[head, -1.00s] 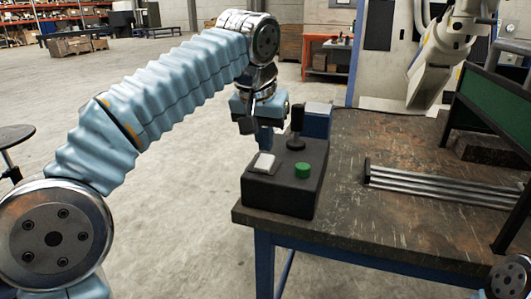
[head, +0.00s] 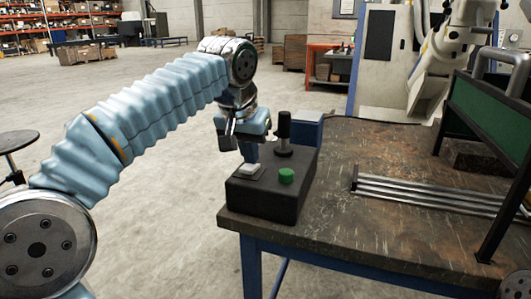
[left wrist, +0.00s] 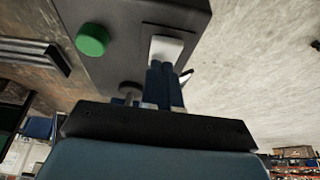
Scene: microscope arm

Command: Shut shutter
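A black control box (head: 265,200) sits at the near left corner of the workbench. On its top are a white switch (head: 250,171), a green button (head: 286,175) and an upright black lever (head: 284,132). My left gripper (head: 249,162) points down over the white switch with its fingers together and nothing seen between them. In the left wrist view the blue fingertips (left wrist: 163,66) are at the edge of the white switch (left wrist: 167,49) and look to touch it. The green button (left wrist: 92,39) shows beside them. My right gripper is not in view. I cannot pick out the shutter.
The workbench (head: 340,225) carries dark metal bars (head: 430,192) and a green panel in a black frame (head: 490,115) at the right. A blue block (head: 307,128) stands behind the box. A white robot arm (head: 445,55) stands at the back.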

